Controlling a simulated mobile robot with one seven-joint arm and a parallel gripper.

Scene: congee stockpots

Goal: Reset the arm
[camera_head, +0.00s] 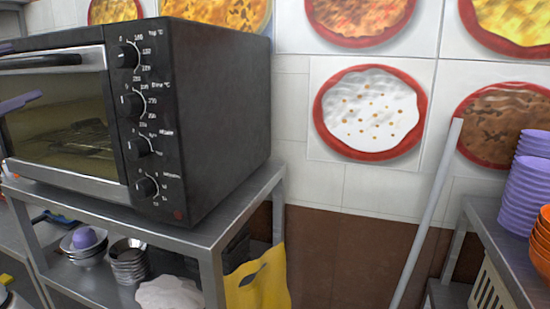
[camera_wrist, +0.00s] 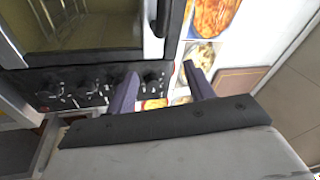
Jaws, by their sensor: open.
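My gripper (camera_wrist: 162,90) shows in the wrist view with its two purple-grey fingers spread apart and nothing between them. Part of a purple-grey finger also shows at the left edge of the head view (camera_head: 20,102), in front of the oven's glass door. The black toaster oven (camera_head: 215,110) stands on a metal shelf unit, its door closed. In the wrist view the oven (camera_wrist: 70,88) appears rotated, with its knobs beyond my fingers. I cannot tell the exact gap between fingers and oven.
The metal shelf unit (camera_head: 215,232) holds bowls (camera_head: 128,262) below. A yellow bag (camera_head: 258,283) hangs at its right. A grey pole (camera_head: 428,215) leans on the wall. Purple bowls (camera_head: 527,185) and orange bowls (camera_head: 541,245) stand on the right table. Floor space between is partly hidden.

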